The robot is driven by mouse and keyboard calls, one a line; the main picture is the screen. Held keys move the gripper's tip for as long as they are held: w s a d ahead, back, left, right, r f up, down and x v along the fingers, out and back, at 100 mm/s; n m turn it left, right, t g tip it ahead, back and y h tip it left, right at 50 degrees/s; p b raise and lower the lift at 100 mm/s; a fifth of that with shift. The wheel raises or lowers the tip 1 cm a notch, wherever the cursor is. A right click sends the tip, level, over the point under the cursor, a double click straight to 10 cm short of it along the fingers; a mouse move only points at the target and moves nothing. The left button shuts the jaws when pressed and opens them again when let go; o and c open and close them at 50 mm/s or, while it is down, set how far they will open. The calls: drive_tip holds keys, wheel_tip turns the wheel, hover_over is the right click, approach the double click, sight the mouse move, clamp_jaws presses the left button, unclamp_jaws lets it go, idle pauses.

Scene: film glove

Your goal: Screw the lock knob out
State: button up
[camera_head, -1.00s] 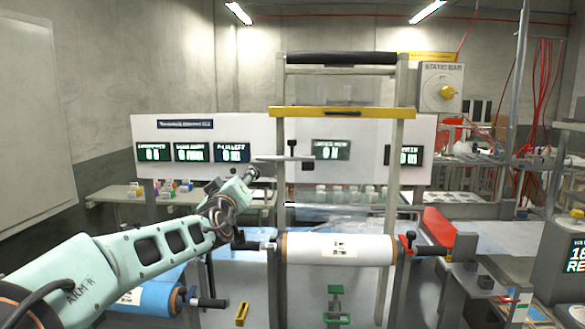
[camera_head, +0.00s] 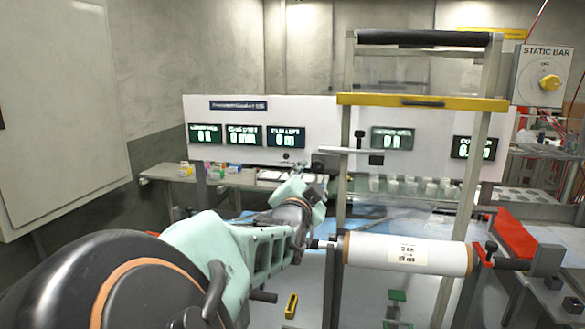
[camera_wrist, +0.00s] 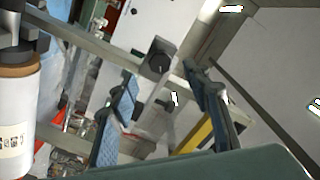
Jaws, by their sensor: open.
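My gripper (camera_head: 315,168) is left of the white film roll's upright frame in the head view, above the roll's left end. In the wrist view my gripper (camera_wrist: 160,72) is open, with two blue-padded fingers apart and nothing between them. A dark round knob on a square block (camera_wrist: 158,60) shows beyond the fingertips, mounted on a grey bar; I cannot tell whether it is the lock knob. The white film roll (camera_head: 420,254) lies on its shaft, and a red piece with a dark knob (camera_head: 490,250) is at its right end. The roll (camera_wrist: 15,120) also shows at the wrist view's left edge.
A yellow crossbar (camera_head: 425,102) and grey uprights stand behind the roll. A white display panel (camera_head: 235,155) is at the back. A red guard (camera_head: 512,235) lies right of the roll. A small yellow object (camera_head: 291,306) is on the floor.

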sight(316, 169)
drive_tip(key=x, duration=0.7)
drive_tip(key=shift+x, duration=1)
drive_tip(key=c, duration=1.2)
